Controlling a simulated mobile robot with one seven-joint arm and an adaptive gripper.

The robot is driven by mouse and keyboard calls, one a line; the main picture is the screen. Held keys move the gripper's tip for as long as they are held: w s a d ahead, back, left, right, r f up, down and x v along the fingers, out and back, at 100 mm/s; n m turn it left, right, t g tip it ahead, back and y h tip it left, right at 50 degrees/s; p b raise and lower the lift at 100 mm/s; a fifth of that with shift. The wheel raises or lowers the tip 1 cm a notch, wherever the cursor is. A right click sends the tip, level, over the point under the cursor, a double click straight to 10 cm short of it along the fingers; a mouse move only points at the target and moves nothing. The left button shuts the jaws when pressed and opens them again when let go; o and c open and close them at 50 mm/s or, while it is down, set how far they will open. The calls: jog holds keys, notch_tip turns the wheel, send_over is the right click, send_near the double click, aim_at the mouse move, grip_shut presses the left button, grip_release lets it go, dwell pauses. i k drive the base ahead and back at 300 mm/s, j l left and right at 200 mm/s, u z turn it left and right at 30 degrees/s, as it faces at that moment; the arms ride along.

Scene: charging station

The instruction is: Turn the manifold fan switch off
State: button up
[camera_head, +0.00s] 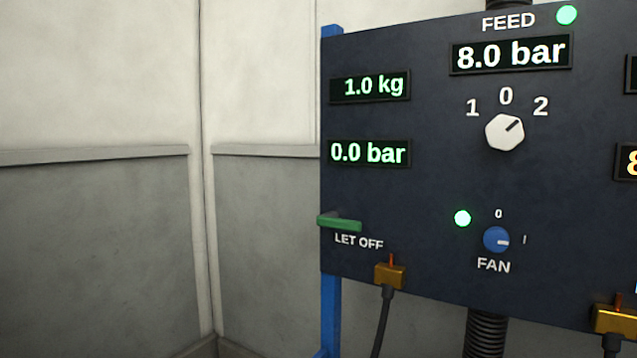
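The fan switch (497,239) is a small blue round knob near the bottom of the dark panel (430,190), above the label FAN. Its white pointer line points right, toward the mark I; the mark 0 is above the knob. My gripper is not in view, and nothing touches the knob.
A white selector knob (505,132) sits above, its pointer toward 2. A green LET OFF lever (340,223) sticks out at the panel's left edge. Brass cable connectors (390,275) hang along the bottom edge. The space left of the panel is clear up to the grey wall (100,240).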

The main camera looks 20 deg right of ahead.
aim_at(496, 240)
jog(key=k+z, duration=0.1)
jog(key=z, duration=0.3)
jog(key=k+z, duration=0.1)
jog(key=z, duration=0.3)
jog(key=k+z, duration=0.1)
jog(key=z, duration=0.35)
jog(key=k+j, duration=0.1)
jog(key=j, duration=0.55)
jog(key=k+j, duration=0.1)
jog(key=j, duration=0.55)
jog(key=u, duration=0.05)
